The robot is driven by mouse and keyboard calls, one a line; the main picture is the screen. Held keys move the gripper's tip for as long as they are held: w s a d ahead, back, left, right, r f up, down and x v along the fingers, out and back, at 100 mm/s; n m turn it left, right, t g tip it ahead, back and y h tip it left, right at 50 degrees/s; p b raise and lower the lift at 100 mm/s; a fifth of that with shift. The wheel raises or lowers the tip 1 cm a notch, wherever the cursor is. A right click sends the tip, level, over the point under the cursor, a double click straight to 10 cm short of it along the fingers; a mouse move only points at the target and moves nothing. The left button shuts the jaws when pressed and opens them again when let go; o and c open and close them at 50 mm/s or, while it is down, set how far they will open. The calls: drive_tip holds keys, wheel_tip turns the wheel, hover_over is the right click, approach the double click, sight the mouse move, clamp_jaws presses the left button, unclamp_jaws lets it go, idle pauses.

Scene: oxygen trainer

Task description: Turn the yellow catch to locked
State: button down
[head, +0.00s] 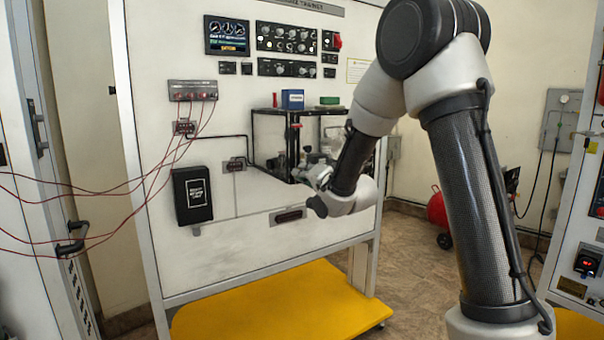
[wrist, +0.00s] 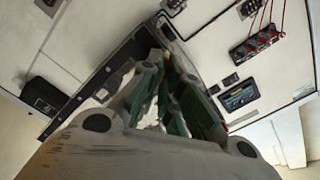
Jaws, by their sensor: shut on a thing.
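My gripper (head: 301,172) is at the black-framed clear box (head: 340,112) on the front of the white trainer panel (head: 240,190). In the wrist view, its fingers (wrist: 165,85) reach toward a dark frame edge, close together with green parts showing between them. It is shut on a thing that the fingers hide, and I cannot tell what. I cannot make out the yellow catch or its position in either view.
A blue box (head: 292,99), a red item (head: 275,100) and a green item (head: 330,100) stand on top of the clear box. A black box (head: 192,195) is at the panel's left. Red cables (head: 140,180) hang at the left. A yellow base (head: 270,305) lies below.

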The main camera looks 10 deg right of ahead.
drive_tip(key=m, duration=0.6)
drive_tip(key=shift+d+f, duration=0.1)
drive_tip(key=shift+f, duration=0.2)
drive_tip(key=shift+m, duration=0.4)
drive_tip(key=c, duration=1.6)
unclamp_jaws()
drive_tip(key=v, duration=0.7)
drive_tip(key=shift+s, duration=0.2)
